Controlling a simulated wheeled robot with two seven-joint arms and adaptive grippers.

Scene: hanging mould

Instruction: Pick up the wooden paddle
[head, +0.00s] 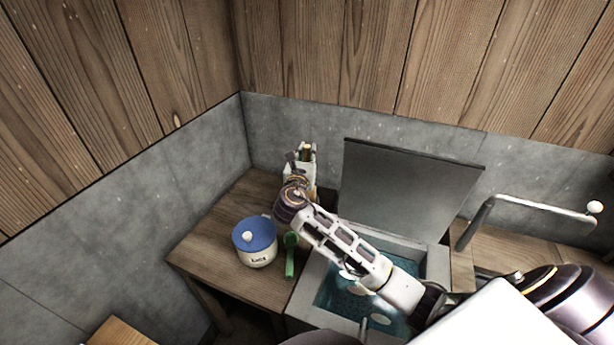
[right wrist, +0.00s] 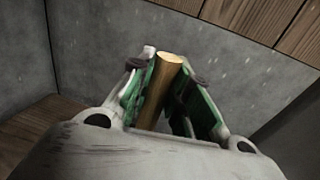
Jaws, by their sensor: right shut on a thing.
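The wooden paddle shows as a round wooden handle (right wrist: 165,78) in the right wrist view, upright between green-padded fingers. My right gripper (right wrist: 170,70) is shut on this handle, whose top end sticks out past the fingertips. In the head view the right gripper (head: 301,153) is over the back right part of the wooden table, and a bit of the handle (head: 307,151) shows at its top. The paddle's lower part is mostly hidden by my right arm and gripper, so I cannot tell whether it touches the table. My left gripper is not in view.
A grey vat (head: 310,284) of bluish liquid with a raised lid (head: 405,195) stands to the right, under my right arm. Walls close the back and left.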

